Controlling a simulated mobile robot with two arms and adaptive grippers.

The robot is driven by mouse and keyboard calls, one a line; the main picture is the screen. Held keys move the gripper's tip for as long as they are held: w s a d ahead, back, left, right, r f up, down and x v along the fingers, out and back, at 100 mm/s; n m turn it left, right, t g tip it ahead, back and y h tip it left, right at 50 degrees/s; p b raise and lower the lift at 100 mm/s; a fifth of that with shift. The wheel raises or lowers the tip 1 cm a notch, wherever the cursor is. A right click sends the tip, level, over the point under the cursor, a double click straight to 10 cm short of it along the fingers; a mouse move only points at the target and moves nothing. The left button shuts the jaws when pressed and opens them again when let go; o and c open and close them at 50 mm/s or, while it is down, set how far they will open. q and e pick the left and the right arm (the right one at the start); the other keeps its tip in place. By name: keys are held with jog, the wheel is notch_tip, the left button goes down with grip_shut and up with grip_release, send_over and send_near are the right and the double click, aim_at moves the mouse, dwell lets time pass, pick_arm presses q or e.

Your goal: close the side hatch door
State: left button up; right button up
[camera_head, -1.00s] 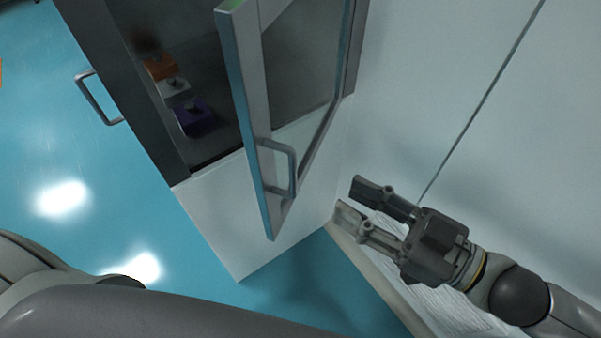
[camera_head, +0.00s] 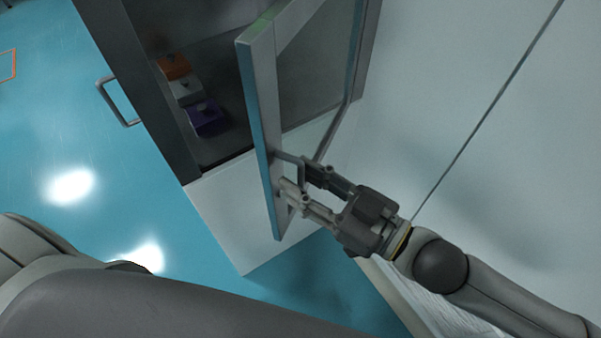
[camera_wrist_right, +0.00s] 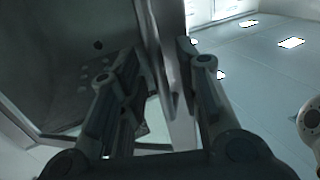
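The side hatch door (camera_head: 262,110) is a glass pane in a grey metal frame. It stands open, swung out from the cabinet. Its bar handle (camera_head: 301,170) is on the lower part of the frame. My right gripper (camera_head: 297,183) is at the handle, its fingers apart on either side of it, partly hiding it. In the right wrist view the open fingers (camera_wrist_right: 165,75) straddle the door's edge (camera_wrist_right: 172,60); contact cannot be told. My left gripper is not in view.
The cabinet (camera_head: 215,215) has a dark interior with orange, white and purple items (camera_head: 206,117) inside. Another handle (camera_head: 112,103) sticks out on its left side. A pale wall (camera_head: 470,190) is close on the right. The blue floor (camera_head: 60,130) is clear at left.

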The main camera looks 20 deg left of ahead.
jog(key=shift+w+a, duration=0.1)
jog(key=shift+a, duration=0.25)
grip_shut()
